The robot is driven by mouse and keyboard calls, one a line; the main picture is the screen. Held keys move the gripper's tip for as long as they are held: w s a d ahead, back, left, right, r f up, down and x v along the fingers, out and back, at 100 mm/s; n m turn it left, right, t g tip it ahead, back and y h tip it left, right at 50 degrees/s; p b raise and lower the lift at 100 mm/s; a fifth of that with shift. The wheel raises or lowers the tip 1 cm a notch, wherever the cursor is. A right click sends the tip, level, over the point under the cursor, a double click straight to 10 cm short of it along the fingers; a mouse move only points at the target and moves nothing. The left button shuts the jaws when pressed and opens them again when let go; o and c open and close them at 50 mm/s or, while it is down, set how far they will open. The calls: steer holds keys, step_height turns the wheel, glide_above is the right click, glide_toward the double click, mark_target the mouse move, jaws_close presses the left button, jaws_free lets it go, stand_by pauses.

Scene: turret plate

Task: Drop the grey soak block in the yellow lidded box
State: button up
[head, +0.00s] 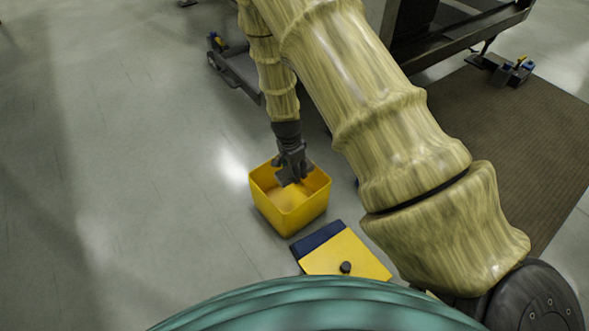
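The yellow box (289,211) stands open on the floor near the middle of the head view. Its yellow lid (352,258) with a black knob lies apart from it, to the lower right. My gripper (290,177) points down over the box opening, its tips at or just below the far rim. A dark grey blocky shape shows at the fingertips; I cannot tell whether it is the grey soak block or only the fingers. The grey soak block is not clearly seen elsewhere. The visible part of the box floor looks bare.
A dark blue flat thing (317,240) lies beside and partly under the lid. A dark wheeled frame (238,75) stands behind the box. A brown mat (520,130) lies at the right under a dark bench frame. The grey floor at left is clear.

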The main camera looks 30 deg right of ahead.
mark_target(291, 171)
steer(key=shift+f+b, duration=0.9)
steer(key=shift+f, duration=0.15)
steer(key=o, duration=1.2)
steer(key=r, duration=0.4)
steer(key=a+r, duration=0.1)
steer(key=r, duration=0.7)
steer(key=shift+a, duration=0.2)
steer(key=shift+s, duration=0.15)
